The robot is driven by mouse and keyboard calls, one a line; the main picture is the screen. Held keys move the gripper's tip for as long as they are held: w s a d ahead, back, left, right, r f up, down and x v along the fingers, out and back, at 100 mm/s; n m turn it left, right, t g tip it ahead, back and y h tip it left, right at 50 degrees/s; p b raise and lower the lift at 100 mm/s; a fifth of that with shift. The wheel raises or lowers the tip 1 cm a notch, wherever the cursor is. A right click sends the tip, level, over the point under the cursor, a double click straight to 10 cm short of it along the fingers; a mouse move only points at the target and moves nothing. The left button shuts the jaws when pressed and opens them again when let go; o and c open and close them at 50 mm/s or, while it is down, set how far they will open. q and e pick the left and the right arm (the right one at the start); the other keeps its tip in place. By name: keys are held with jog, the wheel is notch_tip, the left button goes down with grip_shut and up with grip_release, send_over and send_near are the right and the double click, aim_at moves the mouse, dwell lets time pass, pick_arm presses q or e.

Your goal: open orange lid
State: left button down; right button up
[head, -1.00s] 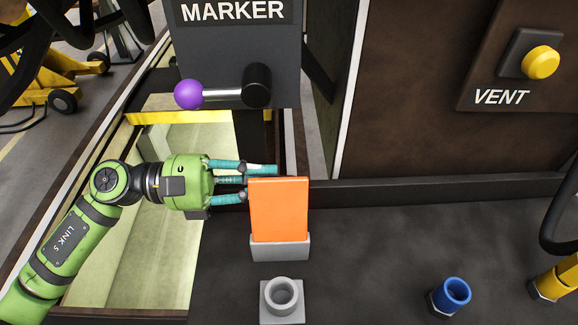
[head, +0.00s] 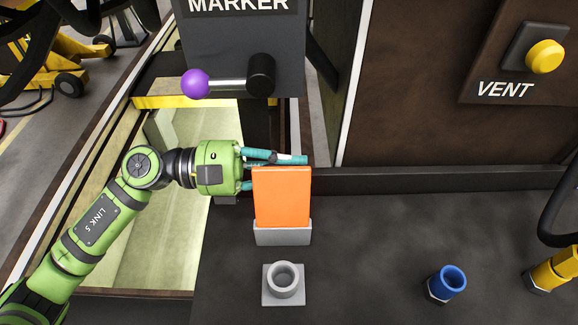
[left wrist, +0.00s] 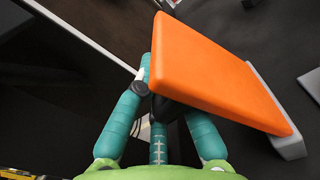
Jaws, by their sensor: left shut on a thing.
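The orange lid (head: 282,197) is a flat slab standing nearly upright in a grey holder (head: 283,237) in the head view. It fills the upper right of the left wrist view (left wrist: 215,70). My left gripper (head: 274,161) comes from the left with its teal fingers at the lid's far side and upper edge. In the left wrist view, the fingers (left wrist: 163,105) are closed around a dark part against the lid's back. The lid hides some fingertips in the head view. My right gripper is in neither view.
A purple-knobbed lever (head: 195,83) under the MARKER panel sits just above my left gripper. A grey socket (head: 285,282), a blue fitting (head: 446,284) and a yellow fitting (head: 553,270) stand on the dark deck. A yellow VENT button (head: 545,57) is at upper right.

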pick_arm(q)
jog(key=s+m+b, duration=0.1)
jog(key=b, duration=0.2)
jog(key=shift+s+r+m+b, duration=0.2)
jog(key=shift+m+b, duration=0.2)
jog(key=shift+s+r+b, duration=0.15)
jog(key=shift+b, duration=0.15)
jog(key=shift+r+m, duration=0.1)
jog(key=shift+m, duration=0.2)
jog(key=shift+r, duration=0.15)
jog(key=c, duration=1.6)
grip_release()
